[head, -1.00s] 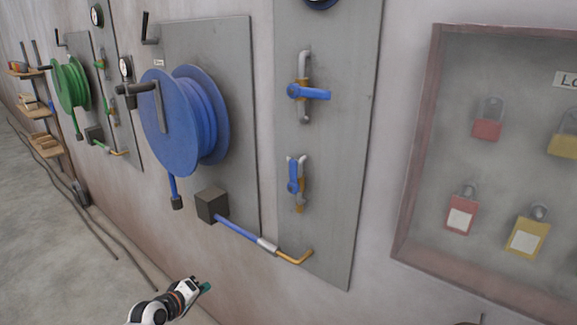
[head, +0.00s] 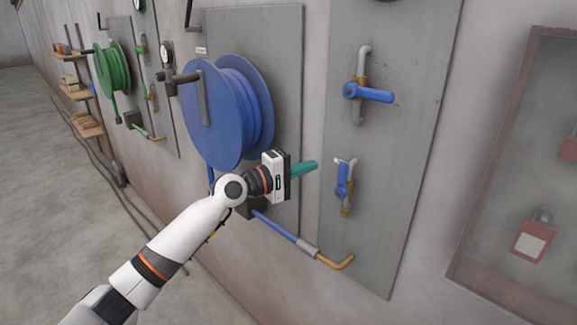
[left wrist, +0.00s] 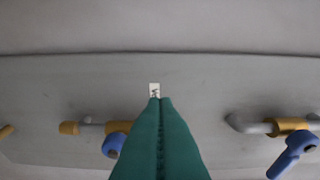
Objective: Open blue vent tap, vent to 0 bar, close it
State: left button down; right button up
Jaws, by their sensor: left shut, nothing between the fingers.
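Two blue-handled taps sit on the grey panel. The upper tap (head: 368,93) has its handle across its pipe. The lower tap (head: 343,182) has its handle roughly along its pipe. I cannot tell from the pictures which one is the vent tap. My left gripper (head: 312,167) is shut and empty, its teal fingers pointing right, just left of the lower tap and apart from it. In the left wrist view, the shut fingers (left wrist: 160,105) partly hide one blue handle (left wrist: 113,145). Another blue handle (left wrist: 293,155) shows at right. My right gripper is out of view.
A blue hose reel (head: 225,110) stands out from the wall behind my left arm. A blue hose (head: 275,229) runs below to a brass elbow. A framed lock board (head: 482,190) is at right. A small white label (left wrist: 154,90) lies beyond the fingertips, unreadable.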

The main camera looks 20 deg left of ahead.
aim_at(342, 179)
pick_arm(q)
jog(key=d+p, duration=0.3)
jog(key=d, duration=0.1)
jog(key=shift+d, duration=0.3)
